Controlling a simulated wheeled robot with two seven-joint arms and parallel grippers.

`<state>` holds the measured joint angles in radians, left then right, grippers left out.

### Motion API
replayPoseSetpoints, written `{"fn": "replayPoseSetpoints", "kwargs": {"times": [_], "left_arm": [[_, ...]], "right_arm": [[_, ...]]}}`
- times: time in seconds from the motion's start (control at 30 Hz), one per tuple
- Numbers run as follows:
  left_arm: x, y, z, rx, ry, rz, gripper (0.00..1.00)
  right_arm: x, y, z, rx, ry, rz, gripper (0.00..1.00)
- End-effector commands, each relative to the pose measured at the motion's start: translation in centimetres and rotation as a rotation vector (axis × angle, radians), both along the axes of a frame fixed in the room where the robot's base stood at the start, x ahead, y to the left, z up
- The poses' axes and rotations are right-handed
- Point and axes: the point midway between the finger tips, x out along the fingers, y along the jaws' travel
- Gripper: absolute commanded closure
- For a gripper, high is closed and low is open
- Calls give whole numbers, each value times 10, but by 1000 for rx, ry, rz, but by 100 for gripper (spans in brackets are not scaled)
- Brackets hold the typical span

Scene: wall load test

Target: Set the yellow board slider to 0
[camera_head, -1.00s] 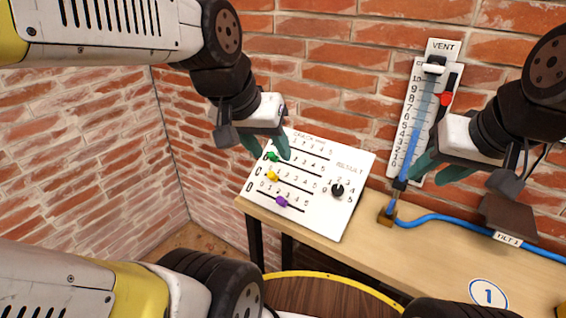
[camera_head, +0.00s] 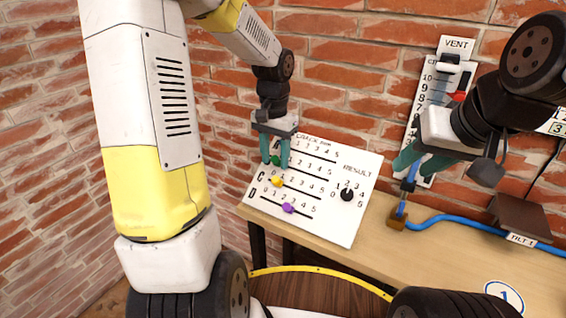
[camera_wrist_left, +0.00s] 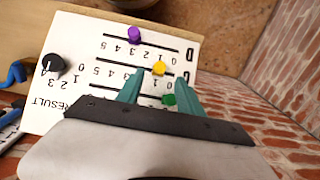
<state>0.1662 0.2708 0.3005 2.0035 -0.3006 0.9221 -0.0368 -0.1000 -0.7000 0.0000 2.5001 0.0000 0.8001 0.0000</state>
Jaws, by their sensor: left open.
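The white board (camera_head: 330,225) leans against the brick wall on the table. Its yellow slider (camera_head: 277,181) sits near the low-number end of its row, seemingly by 1; it also shows in the left wrist view (camera_wrist_left: 159,68). The green slider (camera_head: 276,160) is in the row above and the purple slider (camera_head: 288,208) in the row below. My left gripper (camera_head: 275,163) is open over the board's upper left, its fingers on either side of the green slider and short of the yellow one in the left wrist view (camera_wrist_left: 158,90). My right gripper (camera_head: 415,165) is in front of the vent gauge.
A black result knob (camera_head: 347,194) is on the board's right. The vent gauge (camera_head: 446,75) hangs on the wall. A dark tilted plate (camera_head: 522,218) stands at the right.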

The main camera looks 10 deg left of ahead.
Motion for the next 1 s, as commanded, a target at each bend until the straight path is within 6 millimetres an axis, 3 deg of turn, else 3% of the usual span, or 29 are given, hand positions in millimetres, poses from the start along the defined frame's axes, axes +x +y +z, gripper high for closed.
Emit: {"fn": "replayPoseSetpoints", "kwargs": {"times": [0.33, 0.7, 0.73, 0.93, 1.0], "left_arm": [[-1, 0, -52, 0, 3, 0, 56], [-1, 0, -60, 0, -1, 1, 56], [-1, 0, -60, 0, -1, 1, 58], [-1, 0, -60, 0, -1, 1, 98], [0, 0, -60, 0, -1, 1, 100]], "right_arm": [[0, 0, 0, 0, 0, 0, 64], [0, 0, 0, 0, 0, 0, 64], [0, 0, 0, 0, 0, 0, 64], [0, 0, 0, 0, 0, 0, 64], [0, 0, 0, 0, 0, 0, 64]]}}
